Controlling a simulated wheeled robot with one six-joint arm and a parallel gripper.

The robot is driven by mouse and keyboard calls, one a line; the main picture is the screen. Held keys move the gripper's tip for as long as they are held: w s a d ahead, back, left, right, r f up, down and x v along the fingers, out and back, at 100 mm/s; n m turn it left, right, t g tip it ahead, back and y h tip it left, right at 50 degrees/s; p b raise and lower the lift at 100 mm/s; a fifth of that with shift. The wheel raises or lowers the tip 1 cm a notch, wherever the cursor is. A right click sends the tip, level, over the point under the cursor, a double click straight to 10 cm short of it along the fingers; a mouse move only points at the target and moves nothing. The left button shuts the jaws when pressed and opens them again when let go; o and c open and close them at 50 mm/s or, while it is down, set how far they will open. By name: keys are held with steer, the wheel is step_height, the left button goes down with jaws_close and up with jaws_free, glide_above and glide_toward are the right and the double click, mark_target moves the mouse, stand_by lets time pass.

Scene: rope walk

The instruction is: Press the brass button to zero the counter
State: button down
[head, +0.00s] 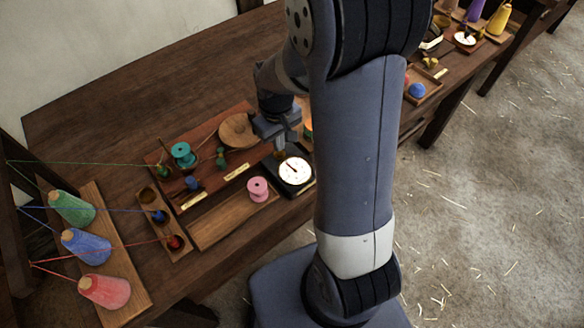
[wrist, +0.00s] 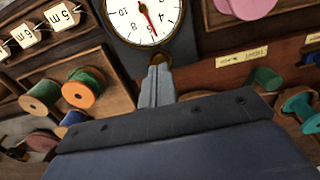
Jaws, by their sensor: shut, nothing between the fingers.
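The counter has a white round dial (wrist: 135,18) with a red needle pointing down in the wrist view, on a dark case. It also shows in the head view (head: 294,171), at the table's front edge. The brass button (wrist: 163,57) is a small round piece beside the dial, partly hidden behind my fingertips in the wrist view. My gripper (wrist: 158,70) is shut and empty, its tips right at the button. In the head view my gripper (head: 281,148) hangs just behind the dial. I cannot tell whether the tips touch the button or are slightly above it.
A pink spool (head: 258,188) stands on a wooden board left of the counter. A round wooden disc (head: 239,130) and a teal spool (head: 183,154) are behind it. Yarn cones (head: 86,246) with stretched threads stand at far left. Green and orange spools (wrist: 84,86) sit in a tray.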

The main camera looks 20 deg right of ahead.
steer(key=shift+f+b, duration=0.8)
steer(key=shift+f, duration=0.2)
stand_by(0.3)
steer(key=shift+r+p, duration=2.85)
steer(key=shift+r, duration=0.75)
steer(key=shift+f, duration=0.1)
